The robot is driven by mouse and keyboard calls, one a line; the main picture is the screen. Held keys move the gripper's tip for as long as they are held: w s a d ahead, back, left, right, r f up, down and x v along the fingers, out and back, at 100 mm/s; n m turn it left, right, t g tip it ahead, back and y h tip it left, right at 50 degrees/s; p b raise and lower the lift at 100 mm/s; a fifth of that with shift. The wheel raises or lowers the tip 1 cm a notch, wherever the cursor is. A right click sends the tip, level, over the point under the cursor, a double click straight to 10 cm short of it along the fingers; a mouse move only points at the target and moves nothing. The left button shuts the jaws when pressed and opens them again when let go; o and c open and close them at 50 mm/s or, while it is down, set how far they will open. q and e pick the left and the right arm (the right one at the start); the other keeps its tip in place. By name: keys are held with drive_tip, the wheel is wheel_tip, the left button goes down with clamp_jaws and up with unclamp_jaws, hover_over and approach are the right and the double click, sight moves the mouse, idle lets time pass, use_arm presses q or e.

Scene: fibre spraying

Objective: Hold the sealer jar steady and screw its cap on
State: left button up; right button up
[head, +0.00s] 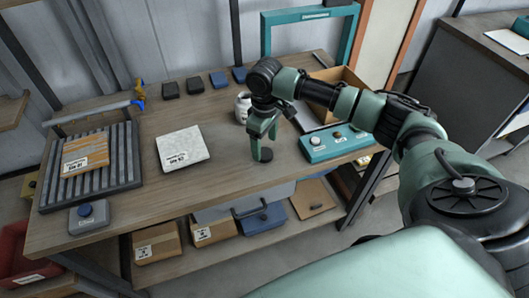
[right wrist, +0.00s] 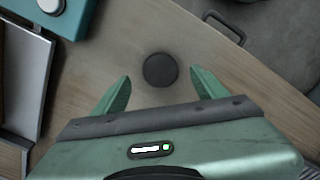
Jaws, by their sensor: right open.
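The cap is a dark round disc (head: 265,155) lying on the wooden table near its front edge. My right gripper (head: 263,138) points down just above it. In the right wrist view the cap (right wrist: 160,70) lies between and slightly beyond the open fingers of the right gripper (right wrist: 160,76), with gaps on both sides. The pale sealer jar (head: 242,106) stands on the table behind and left of the right gripper, partly hidden by my arm. Its top is hard to make out. My left gripper is not in view.
A white labelled sheet or tile (head: 183,147) lies left of the jar. A teal button box (head: 336,142) and an open cardboard box (head: 345,86) are to the right. Dark blocks line the back.

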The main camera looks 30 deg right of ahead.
sight(265, 153)
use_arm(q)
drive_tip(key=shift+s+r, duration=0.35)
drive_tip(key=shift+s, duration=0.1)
use_arm(e)
drive_tip(key=shift+f, duration=1.65)
drive_tip(key=c, duration=1.4)
drive_tip(key=shift+r, duration=0.1)
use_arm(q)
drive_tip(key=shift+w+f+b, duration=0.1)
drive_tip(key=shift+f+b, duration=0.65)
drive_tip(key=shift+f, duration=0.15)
use_arm(e)
wheel_tip(265, 153, up, 20)
drive_tip(key=shift+f, duration=0.1)
